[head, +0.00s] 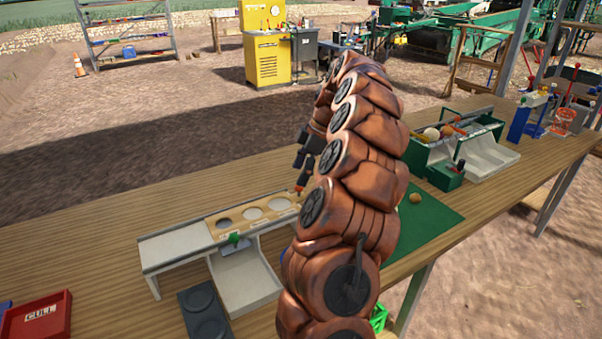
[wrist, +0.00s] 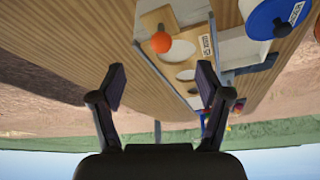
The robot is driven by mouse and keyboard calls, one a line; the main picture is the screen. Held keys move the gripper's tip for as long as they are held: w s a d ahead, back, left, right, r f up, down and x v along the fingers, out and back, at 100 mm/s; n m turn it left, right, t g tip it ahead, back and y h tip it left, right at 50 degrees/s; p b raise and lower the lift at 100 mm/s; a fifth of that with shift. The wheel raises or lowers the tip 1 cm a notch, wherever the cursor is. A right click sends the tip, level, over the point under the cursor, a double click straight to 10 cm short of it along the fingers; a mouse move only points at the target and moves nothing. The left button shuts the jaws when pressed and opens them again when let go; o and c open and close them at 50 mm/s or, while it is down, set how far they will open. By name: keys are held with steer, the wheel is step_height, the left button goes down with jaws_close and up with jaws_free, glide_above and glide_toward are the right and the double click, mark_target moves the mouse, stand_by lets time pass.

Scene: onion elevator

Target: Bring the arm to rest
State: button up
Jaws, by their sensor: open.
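My copper-coloured arm (head: 345,200) rises from the bottom middle of the head view, arches over the bench and bends down at its far end. My gripper (head: 303,158) hangs there as dark fingers, partly hidden behind the arm. In the wrist view my gripper (wrist: 162,82) has its two fingers wide apart, with nothing between them. The wrist view is upside down, with sky at the bottom.
The wooden bench (head: 100,250) carries a sizing board (head: 253,213) with round holes, a red CULL bin (head: 37,318), a green mat (head: 432,222) with a small onion (head: 415,198), and a green-and-grey hopper (head: 485,155). A yellow machine (head: 267,60) stands beyond.

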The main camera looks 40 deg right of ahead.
stand_by(0.3)
steer(key=s+a+r+m+g+p, duration=0.1)
steer(key=a+r, duration=0.2)
steer(key=a, duration=0.7)
steer(key=a+r+g, duration=0.1)
steer(key=a+r, duration=0.2)
steer(key=a, duration=0.7)
steer(key=s+a+m+g+h+p, duration=0.1)
steer(key=s+a+m, duration=0.2)
steer(key=s+a, duration=0.7)
steer(key=s+a+f+m+h+p, duration=0.1)
steer(key=s+a+f+m, duration=0.1)
steer(key=s, duration=0.7)
steer(key=s+a+f+m+g+h+p, duration=0.1)
steer(key=s+a+f+m, duration=0.2)
steer(key=s, duration=0.6)
steer(key=shift+s+a+f+m+g+h, duration=0.3)
steer(key=shift+f+m, duration=0.2)
steer(key=shift+m, duration=0.3)
